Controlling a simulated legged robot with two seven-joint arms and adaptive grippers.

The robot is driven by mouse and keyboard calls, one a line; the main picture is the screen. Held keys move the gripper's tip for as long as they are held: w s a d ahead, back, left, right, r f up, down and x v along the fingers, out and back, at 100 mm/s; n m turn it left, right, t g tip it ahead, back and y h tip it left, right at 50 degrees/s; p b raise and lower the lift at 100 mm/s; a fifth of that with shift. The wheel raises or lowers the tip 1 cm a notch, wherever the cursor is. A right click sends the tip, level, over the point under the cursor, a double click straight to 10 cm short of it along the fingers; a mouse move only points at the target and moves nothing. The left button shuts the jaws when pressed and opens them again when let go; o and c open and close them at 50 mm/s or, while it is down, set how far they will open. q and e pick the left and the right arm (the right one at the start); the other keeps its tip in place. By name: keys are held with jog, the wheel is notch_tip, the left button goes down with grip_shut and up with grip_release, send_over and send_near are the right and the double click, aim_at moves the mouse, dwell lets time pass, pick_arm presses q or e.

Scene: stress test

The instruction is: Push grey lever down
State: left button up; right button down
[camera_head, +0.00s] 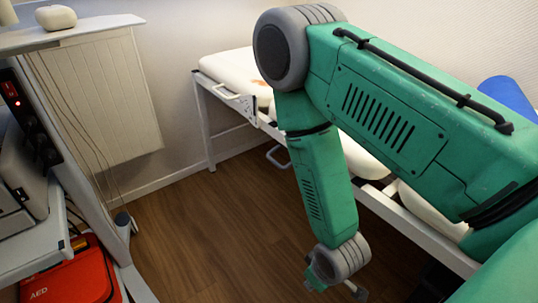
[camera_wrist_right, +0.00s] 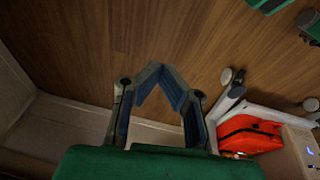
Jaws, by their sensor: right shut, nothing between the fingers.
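I cannot tell for certain which part is the grey lever. My right arm reaches in from the right, in front of the bed. My left gripper is not seen.
A cart (camera_head: 60,230) with equipment stands at the left, with a red AED bag (camera_head: 72,278) low down; the bag also shows in the right wrist view (camera_wrist_right: 250,134). A radiator (camera_head: 100,95) is on the wall. Bare wooden floor (camera_head: 215,225) lies between cart and bed.

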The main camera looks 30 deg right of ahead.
jog(key=w+d+r+n+t+h+p, duration=0.2)
jog(key=w+r+t+p, duration=0.4)
jog(key=w+r, duration=1.6)
jog(key=shift+w+d+t+h+p, duration=0.3)
jog(key=shift+w+d+h+p, duration=0.25)
jog(key=shift+d, duration=0.1)
jog(key=b, duration=0.4)
send_over(272, 160)
jog(key=s+a, duration=0.2)
jog(key=a, duration=0.1)
notch_tip(272, 160, down, 6)
jog(key=shift+d+f+b, duration=0.35)
jog(key=shift+f, duration=0.3)
jog(key=shift+d+f+b, duration=0.3)
jog(key=shift+d+f, duration=0.05)
jog(key=shift+f, duration=0.25)
jog(key=shift+w+d+f+b, duration=0.1)
jog(key=shift+d+f+b, duration=0.25)
jog(key=shift+f, duration=0.25)
